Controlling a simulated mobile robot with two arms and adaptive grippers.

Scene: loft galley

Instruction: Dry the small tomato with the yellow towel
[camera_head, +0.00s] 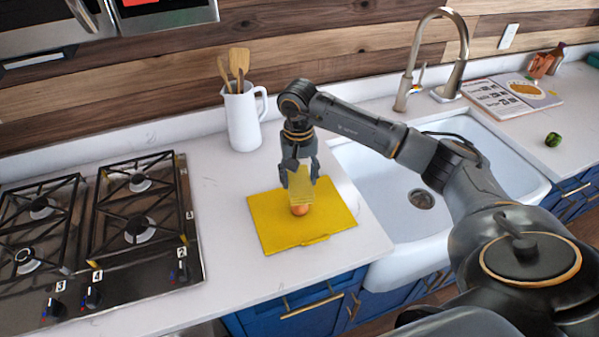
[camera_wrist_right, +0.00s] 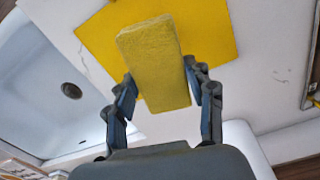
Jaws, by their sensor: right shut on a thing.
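The small tomato (camera_head: 299,210), round and orange-red, sits on a flat yellow mat (camera_head: 270,226) on the counter. My right gripper (camera_head: 300,172) is above it, pointing down, shut on a paler yellow block that looks like the folded yellow towel (camera_head: 301,190). The towel's lower end is right at the top of the tomato and covers part of it; I cannot tell whether they touch. In the right wrist view, the towel (camera_wrist_right: 155,62) stands between the two fingers (camera_wrist_right: 166,100) and hides the tomato. My left gripper is not in view.
A white sink (camera_head: 375,180) lies just right of the mat. A gas stove (camera_head: 110,225) is at the left. A white pitcher (camera_head: 243,120) with wooden utensils stands behind. A book (camera_head: 510,97) and a green pepper (camera_head: 553,139) lie right of the sink.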

